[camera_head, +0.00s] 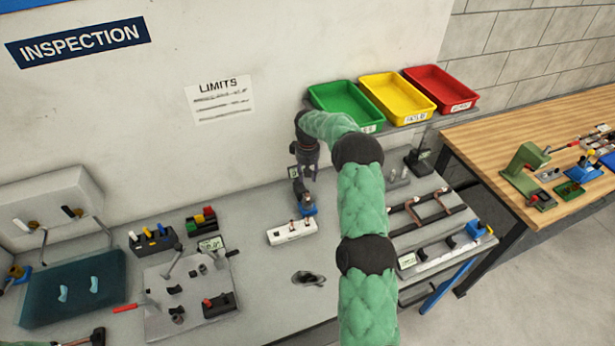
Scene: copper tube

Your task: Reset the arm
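My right arm (362,200), in a green padded sleeve with dark joints, rises from the bottom edge and bends left at the top. My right gripper (306,172) is dark and points down near the wall, above a small blue-based device (307,208). Its fingers are too small and overlapped to tell whether they are open or touch the device. A bent copper tube (436,208) lies on a fixture right of my arm.
Green (343,105), yellow (396,97) and red (440,88) bins stand at the back of the grey bench (255,290). A white block (292,232) sits below the gripper. Fixtures and a teal mat (70,288) fill the left. A wooden table (540,130) is right.

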